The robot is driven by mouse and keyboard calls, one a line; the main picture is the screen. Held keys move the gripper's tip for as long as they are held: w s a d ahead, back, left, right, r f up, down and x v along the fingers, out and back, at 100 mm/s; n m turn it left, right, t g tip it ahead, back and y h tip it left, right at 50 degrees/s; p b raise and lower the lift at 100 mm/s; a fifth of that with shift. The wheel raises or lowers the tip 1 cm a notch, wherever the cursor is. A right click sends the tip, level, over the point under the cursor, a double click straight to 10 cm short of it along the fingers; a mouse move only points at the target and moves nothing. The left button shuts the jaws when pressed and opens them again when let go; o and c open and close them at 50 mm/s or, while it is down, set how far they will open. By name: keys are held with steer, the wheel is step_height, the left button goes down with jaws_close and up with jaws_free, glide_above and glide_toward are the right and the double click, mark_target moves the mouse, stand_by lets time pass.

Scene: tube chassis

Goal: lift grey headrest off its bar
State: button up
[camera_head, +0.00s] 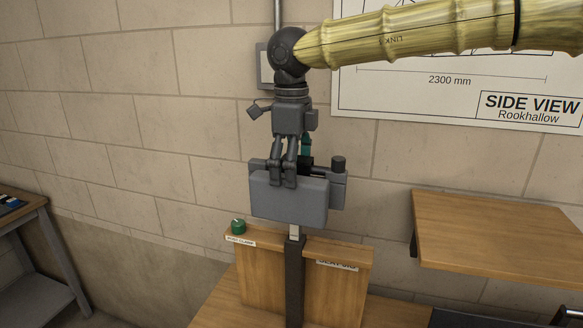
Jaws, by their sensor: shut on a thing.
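The grey headrest (289,203) is a padded block in the middle of the camera_head view, roughly level with a slight tilt. My gripper (283,180) points down and is shut on the headrest's top edge. The dark upright bar (294,285) stands directly below the headrest. A short pale metal length (294,232) shows between the headrest's underside and the bar's dark part. I cannot tell whether this pale piece belongs to the headrest or the bar. The headrest's back side is hidden.
A wooden stand (335,285) with a green knob (238,227) and small labels surrounds the bar. Dark hardware with a round knob (338,163) shows behind the headrest. A wooden shelf (500,240) is at right, a table (20,215) at left. A block wall stands behind.

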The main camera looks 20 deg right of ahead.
steer(key=shift+r+p, duration=0.35)
steer(key=shift+r, duration=0.25)
steer(key=shift+w+r, duration=0.1)
steer(key=shift+r, duration=0.1)
steer(key=shift+r+p, duration=1.05)
steer(key=shift+p, duration=0.3)
steer(key=shift+s, duration=0.2)
steer(key=s+a+p, duration=0.1)
steer(key=s+a, duration=0.4)
steer(key=s, duration=0.2)
stand_by(0.6)
steer(key=shift+f, duration=0.1)
